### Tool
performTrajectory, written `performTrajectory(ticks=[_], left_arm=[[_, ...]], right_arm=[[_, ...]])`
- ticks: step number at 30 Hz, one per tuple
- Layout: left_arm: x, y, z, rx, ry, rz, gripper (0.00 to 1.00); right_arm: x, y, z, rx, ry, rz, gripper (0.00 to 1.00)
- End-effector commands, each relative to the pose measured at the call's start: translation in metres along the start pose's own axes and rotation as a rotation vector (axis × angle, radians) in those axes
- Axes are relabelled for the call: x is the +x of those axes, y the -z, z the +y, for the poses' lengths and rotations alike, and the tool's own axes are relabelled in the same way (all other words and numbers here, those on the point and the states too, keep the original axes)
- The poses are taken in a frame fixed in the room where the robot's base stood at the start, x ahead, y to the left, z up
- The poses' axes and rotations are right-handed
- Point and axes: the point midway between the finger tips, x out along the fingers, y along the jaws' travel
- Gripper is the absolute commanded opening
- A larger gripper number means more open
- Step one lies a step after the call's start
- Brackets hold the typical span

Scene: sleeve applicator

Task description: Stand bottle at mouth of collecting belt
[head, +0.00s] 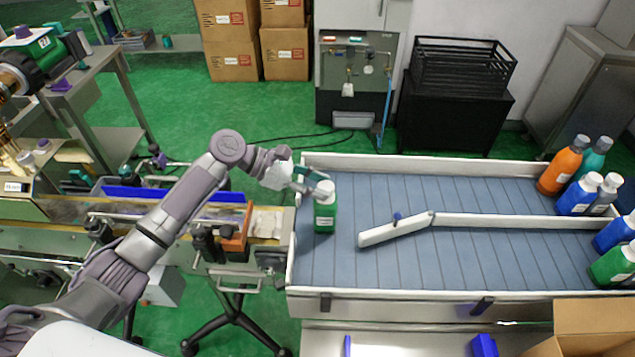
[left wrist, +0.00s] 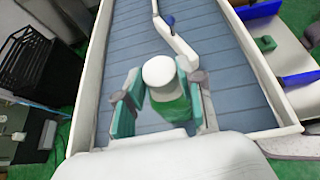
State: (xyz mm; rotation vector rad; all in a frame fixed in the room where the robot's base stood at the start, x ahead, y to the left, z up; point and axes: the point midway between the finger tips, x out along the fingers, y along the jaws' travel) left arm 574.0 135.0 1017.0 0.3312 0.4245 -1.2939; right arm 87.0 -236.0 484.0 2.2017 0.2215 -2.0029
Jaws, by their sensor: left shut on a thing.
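A green bottle (head: 325,214) with a white cap stands upright at the left end of the blue-grey collecting belt (head: 335,262). My left gripper (head: 316,188) is at the bottle's upper part, shut on it. In the left wrist view the green bottle (left wrist: 172,102) sits between the two fingers of the left gripper (left wrist: 160,105), its white cap toward the camera. Whether the bottle's base touches the belt is hard to tell. My right gripper is not in view.
A white angled guide (head: 395,230) and a divider (head: 500,220) split the belt. Several bottles, including an orange one (head: 563,166) and a green one (head: 613,264), stand at the far right end. The belt's left part around the held bottle is clear. White side walls (head: 450,162) edge the belt.

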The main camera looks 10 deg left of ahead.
Motion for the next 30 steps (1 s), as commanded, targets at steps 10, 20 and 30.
performTrajectory(ticks=[10,20,30], left_arm=[[0.002,0.003,0.001,0.002,-0.002,-0.003,0.00],[0.003,0.005,0.000,0.001,-0.001,0.000,0.63],[-0.009,0.005,0.001,0.001,-0.004,0.002,0.63]], right_arm=[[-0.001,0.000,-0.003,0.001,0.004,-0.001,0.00],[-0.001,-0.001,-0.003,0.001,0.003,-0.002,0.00],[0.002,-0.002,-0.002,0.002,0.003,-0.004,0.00]])
